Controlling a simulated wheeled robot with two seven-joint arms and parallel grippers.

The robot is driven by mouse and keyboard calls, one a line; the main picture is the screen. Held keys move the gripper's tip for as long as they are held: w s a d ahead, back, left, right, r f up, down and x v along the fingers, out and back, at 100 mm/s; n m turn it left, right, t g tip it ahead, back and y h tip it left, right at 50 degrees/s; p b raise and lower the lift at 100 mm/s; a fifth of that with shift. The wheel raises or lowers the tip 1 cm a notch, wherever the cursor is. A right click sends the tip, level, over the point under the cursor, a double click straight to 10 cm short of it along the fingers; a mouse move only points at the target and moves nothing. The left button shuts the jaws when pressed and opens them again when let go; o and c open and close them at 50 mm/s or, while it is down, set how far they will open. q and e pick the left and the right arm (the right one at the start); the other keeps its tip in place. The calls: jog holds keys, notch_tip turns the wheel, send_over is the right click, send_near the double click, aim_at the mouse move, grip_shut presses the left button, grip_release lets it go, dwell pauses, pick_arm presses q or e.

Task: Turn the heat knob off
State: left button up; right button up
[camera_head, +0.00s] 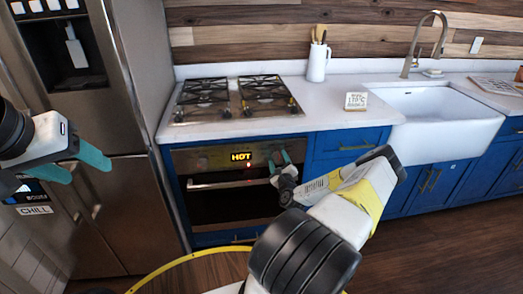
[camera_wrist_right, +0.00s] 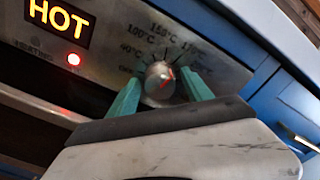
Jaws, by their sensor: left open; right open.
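The heat knob (camera_wrist_right: 159,80) is a small silver dial with a red pointer line on the oven panel (camera_head: 213,158). In the right wrist view, temperature marks are printed around it, and its pointer tilts up and to the right. My right gripper (camera_wrist_right: 162,88) is open, with a teal finger on each side of the knob; whether they touch it I cannot tell. In the head view my right gripper (camera_head: 282,162) is at the oven's front and hides the knob. The "HOT" display (camera_head: 241,156) is lit, with a red light below it. My left gripper (camera_head: 78,164) is open and empty by the fridge.
The oven handle (camera_head: 215,184) runs across the door below the panel. A cooktop (camera_head: 222,103) is above it. A card reading about 170°C (camera_head: 356,101) stands on the counter, left of the white sink (camera_head: 437,112). The fridge (camera_head: 128,200) stands at left.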

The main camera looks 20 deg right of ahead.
jog(key=shift+c, duration=0.5)
grip_shut()
jog(key=n, duration=0.5)
jog(key=shift+a, duration=0.1)
jog(key=n, duration=0.6)
jog(key=shift+n, duration=0.4)
jog(key=n, duration=1.2)
